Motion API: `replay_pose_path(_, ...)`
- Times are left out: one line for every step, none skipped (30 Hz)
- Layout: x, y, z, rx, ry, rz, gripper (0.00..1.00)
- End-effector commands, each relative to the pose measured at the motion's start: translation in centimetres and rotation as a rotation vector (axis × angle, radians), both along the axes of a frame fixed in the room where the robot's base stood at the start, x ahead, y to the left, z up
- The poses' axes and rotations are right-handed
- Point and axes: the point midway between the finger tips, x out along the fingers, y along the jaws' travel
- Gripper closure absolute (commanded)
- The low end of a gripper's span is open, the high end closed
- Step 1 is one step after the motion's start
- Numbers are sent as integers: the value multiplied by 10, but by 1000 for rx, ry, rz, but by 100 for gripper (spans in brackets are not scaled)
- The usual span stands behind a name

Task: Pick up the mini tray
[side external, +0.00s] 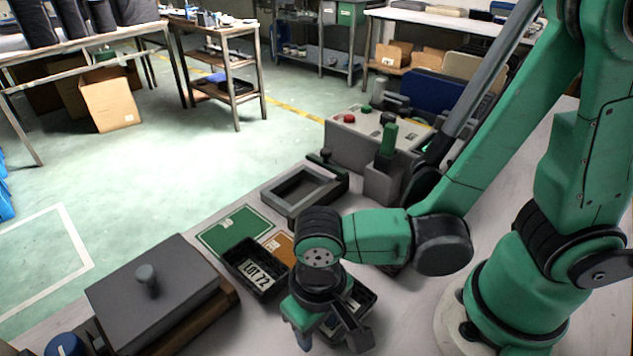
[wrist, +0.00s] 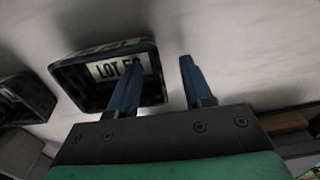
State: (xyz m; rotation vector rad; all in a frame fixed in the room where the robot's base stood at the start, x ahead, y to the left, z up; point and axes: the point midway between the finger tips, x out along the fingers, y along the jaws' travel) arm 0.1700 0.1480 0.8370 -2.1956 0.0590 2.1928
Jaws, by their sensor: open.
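Two small black open trays with white lot labels lie on the pale table. One, labelled LOT 72 (side external: 254,268), sits left of my gripper in the side view. The other tray (side external: 367,299) is partly hidden behind my gripper there. In the wrist view this tray (wrist: 72,84) shows a LOT label whose end is covered by a finger. My gripper (wrist: 158,66) is open, with its two blue fingers apart. The left finger overlaps the tray in the picture and the right finger is over bare table. I cannot tell whether they touch. My gripper (side external: 327,340) is low over the table in the side view.
A grey lidded box with a knob (side external: 150,292) stands at front left. A green panel (side external: 236,230) and an orange panel (side external: 280,246) lie near the trays. A grey open frame (side external: 303,190) and a button box (side external: 370,140) stand behind.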

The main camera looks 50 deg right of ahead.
Motion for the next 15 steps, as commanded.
replay_pose_path(0,0,-2,0,0,0,55)
replay_pose_path(0,0,-3,0,0,0,55)
replay_pose_path(0,0,-3,0,0,0,55)
replay_pose_path(0,0,-4,0,0,0,55)
replay_pose_path(0,0,-4,0,0,0,55)
replay_pose_path(0,0,-4,0,0,0,55)
replay_pose_path(0,0,-4,0,0,0,55)
replay_pose_path(0,0,-4,0,0,0,55)
replay_pose_path(0,0,-4,0,0,0,55)
replay_pose_path(0,0,-4,0,0,0,55)
replay_pose_path(0,0,-4,0,0,0,55)
replay_pose_path(0,0,-4,0,0,0,58)
replay_pose_path(0,0,-4,0,0,0,66)
replay_pose_path(0,0,-4,0,0,0,75)
replay_pose_path(0,0,-4,0,0,0,86)
